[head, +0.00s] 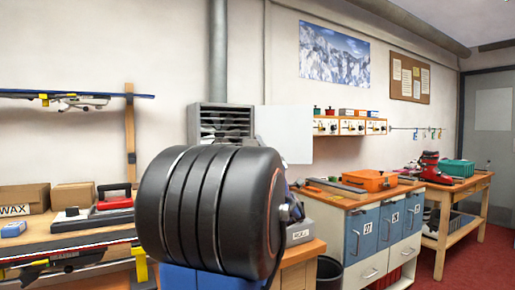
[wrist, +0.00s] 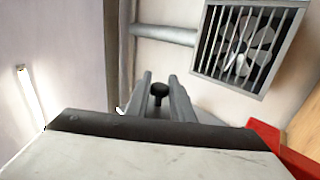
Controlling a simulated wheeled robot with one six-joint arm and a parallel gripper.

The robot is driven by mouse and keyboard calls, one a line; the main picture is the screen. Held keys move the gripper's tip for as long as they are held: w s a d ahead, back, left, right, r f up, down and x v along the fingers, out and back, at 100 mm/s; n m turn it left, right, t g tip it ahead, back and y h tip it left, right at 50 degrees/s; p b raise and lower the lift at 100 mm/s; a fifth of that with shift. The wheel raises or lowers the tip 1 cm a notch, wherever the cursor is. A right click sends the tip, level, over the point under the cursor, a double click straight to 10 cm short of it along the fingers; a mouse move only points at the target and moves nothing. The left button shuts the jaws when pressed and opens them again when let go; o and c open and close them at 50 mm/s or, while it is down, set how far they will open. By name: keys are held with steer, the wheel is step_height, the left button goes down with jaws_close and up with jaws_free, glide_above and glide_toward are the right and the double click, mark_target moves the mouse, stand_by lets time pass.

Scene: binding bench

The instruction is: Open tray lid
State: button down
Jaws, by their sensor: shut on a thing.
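In the wrist view, my gripper (wrist: 160,80) shows as two grey fingers closed about a small black knob (wrist: 160,91) on a short stem. The knob sits between the fingertips. A pale grey panel with a dark edge fills the bottom of the wrist view; I cannot tell whether it is the tray lid or part of my gripper. I cannot make out the lid or the tray for certain. In the head view my gripper is hidden, and a large black ribbed cylinder blocks the middle.
A barred fan vent (wrist: 246,43) and a grey pipe (wrist: 165,36) show beyond the fingers. In the head view, a grey slotted cabinet (head: 221,118) stands beside a white panel (head: 284,133). A bench with blue drawers (head: 362,235) is at right; boxes (head: 73,196) stand at left.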

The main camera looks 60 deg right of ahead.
steer(key=c, duration=1.6)
jaws_free()
steer(key=shift+f, duration=0.1)
steer(key=v, duration=1.7)
steer(key=shift+s+f, duration=0.1)
steer(key=shift+s, duration=0.05)
